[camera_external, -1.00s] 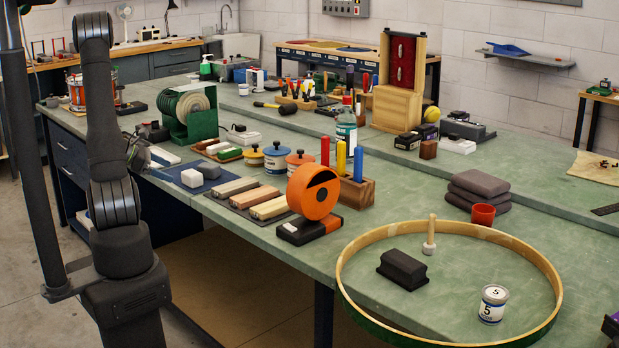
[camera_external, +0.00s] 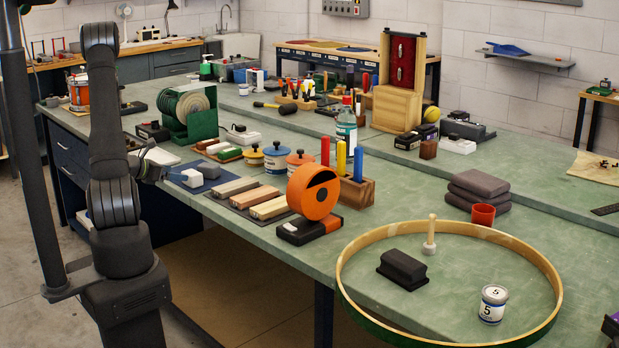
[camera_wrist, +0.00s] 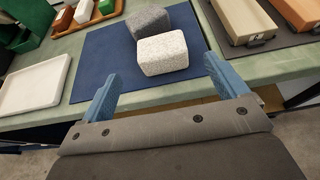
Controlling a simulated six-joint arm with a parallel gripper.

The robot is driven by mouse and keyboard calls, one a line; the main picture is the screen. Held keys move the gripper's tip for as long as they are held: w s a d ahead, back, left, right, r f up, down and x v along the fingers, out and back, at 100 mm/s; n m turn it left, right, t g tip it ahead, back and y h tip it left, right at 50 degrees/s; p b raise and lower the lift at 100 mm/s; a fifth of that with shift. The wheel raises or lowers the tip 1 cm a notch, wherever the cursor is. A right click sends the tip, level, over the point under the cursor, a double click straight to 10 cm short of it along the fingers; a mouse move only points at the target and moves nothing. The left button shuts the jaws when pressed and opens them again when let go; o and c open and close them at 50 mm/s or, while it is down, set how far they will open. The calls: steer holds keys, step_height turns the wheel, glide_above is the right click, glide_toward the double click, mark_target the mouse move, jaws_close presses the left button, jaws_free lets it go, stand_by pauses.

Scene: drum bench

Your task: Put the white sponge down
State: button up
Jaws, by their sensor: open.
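The white sponge (camera_wrist: 162,53) is a speckled pale block resting on the dark blue mat (camera_wrist: 100,50) in the wrist view. A dark grey sponge (camera_wrist: 148,19) lies right behind it, partly hidden. My gripper (camera_wrist: 160,77) is open, its blue fingers spread wider than the white sponge, with nothing between the tips. The white sponge lies just ahead of the fingertips. In the external view the white sponge (camera_external: 191,178) sits near the bench's left edge, with my gripper (camera_external: 173,177) just to its left.
A white tray (camera_wrist: 35,84) is left of the mat in the wrist view, with an orange tray (camera_wrist: 45,58) behind it. Wooden blocks (camera_wrist: 247,20) lie on a dark mat at right. Green bench shows between. Tins (camera_external: 277,160) stand behind in the external view.

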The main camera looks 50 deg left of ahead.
mark_target(192, 172)
steer(key=x, duration=0.8)
steer(key=shift+d, duration=0.15)
steer(key=shift+c, duration=0.4)
steer(key=c, duration=1)
steer(key=shift+c, duration=0.2)
steer(key=shift+r, duration=0.1)
steer(key=shift+r, duration=0.5)
steer(key=r, duration=0.3)
steer(key=shift+w+d+r, duration=0.1)
steer(key=shift+d+r, duration=0.15)
steer(key=shift+d, duration=0.1)
steer(key=w+d+r, duration=0.1)
steer(key=d+r, duration=0.5)
steer(key=d, duration=0.5)
